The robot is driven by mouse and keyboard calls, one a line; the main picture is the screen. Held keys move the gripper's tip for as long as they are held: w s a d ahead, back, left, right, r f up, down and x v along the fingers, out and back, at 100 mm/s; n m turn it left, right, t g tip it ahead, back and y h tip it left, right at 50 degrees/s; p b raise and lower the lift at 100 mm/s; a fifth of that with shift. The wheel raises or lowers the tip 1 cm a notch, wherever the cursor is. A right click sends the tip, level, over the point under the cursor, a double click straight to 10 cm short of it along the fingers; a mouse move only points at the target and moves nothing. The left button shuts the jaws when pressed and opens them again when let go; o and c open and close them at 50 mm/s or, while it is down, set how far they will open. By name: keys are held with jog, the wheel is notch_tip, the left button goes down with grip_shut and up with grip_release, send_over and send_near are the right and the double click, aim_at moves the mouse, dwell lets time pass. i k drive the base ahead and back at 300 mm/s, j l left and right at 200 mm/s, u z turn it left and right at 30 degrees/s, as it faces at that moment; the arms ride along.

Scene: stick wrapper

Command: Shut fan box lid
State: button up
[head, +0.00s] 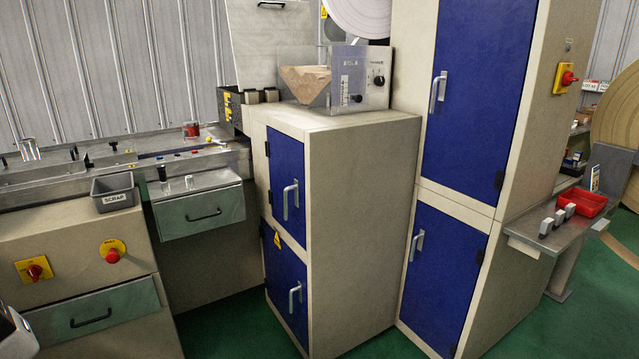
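A pale beige panel, which looks like the fan box lid (268,42), stands raised and nearly upright behind the blue-doored cabinet. A dark handle (271,3) is at its top edge, cut close by the picture edge. Below it is a dark-rimmed opening, likely the fan box (232,112), with small dark blocks along its front. The inside of the box is mostly hidden. My gripper is not clearly seen in the head view.
A grey machine with a clear tray (303,88) stands on the cabinet (360,180), right of the lid. A taller blue-doored cabinet (470,90) is further right. A grey scrap bin (115,192) sits on the left bench. Green floor (230,325) shows in front.

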aim_at(266, 36)
jog(key=i+j, duration=0.2)
jog(key=i, duration=0.25)
jog(key=i+j+u, duration=0.1)
jog(key=i, duration=0.3)
jog(key=i+j, duration=0.25)
jog(key=i, duration=0.2)
jog(key=i+j, duration=0.2)
jog(key=i, duration=0.2)
jog(key=u, duration=0.05)
